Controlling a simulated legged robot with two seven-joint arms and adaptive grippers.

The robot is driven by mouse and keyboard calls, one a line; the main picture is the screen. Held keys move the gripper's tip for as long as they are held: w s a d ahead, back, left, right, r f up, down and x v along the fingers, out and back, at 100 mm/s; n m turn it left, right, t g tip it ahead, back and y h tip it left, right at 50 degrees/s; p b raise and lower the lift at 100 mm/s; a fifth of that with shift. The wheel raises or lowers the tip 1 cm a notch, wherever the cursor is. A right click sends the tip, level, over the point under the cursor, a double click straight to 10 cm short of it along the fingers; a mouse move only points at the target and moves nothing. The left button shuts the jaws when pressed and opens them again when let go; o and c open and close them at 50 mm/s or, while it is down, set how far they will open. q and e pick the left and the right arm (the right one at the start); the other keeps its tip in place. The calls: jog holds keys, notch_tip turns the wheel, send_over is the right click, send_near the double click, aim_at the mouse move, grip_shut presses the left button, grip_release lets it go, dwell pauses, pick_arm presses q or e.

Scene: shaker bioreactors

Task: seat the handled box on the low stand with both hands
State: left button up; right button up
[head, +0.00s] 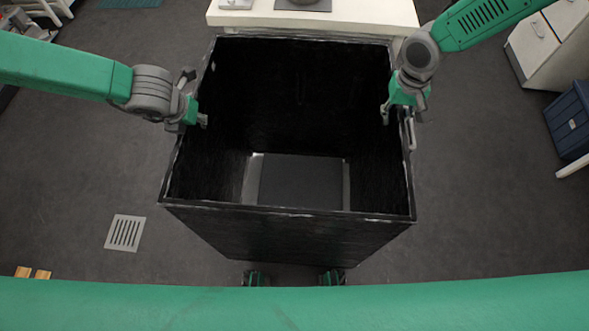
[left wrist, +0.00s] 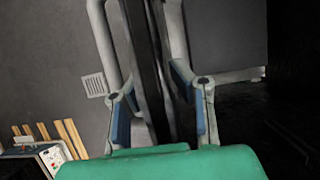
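The large black open-topped box (head: 290,235) fills the middle of the head view, and I look down into it. A pale handle (head: 411,132) shows on its right side. My left gripper (head: 200,120) is at the box's left rim. In the left wrist view its blue-padded fingers (left wrist: 157,105) stand apart on either side of the dark box wall (left wrist: 143,50), with a gap beside the left finger. My right gripper (head: 398,112) is at the right rim by the handle; its fingers are too small to read. I cannot identify the low stand with certainty.
A white-topped bench (head: 350,14) stands just beyond the box, with flat items on it. A white cabinet (head: 545,40) and a blue crate (head: 571,122) are at the right.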

pick_arm(q)
jog(key=shift+d, duration=0.1)
grip_shut()
pick_arm(e)
jog(key=shift+d+f, duration=0.1)
grip_shut()
pick_arm(q)
jog(key=shift+w+r, duration=0.1)
jog(key=shift+w, duration=0.05)
pick_arm(e)
jog(key=shift+w, duration=0.15)
jog(key=shift+r, duration=0.25)
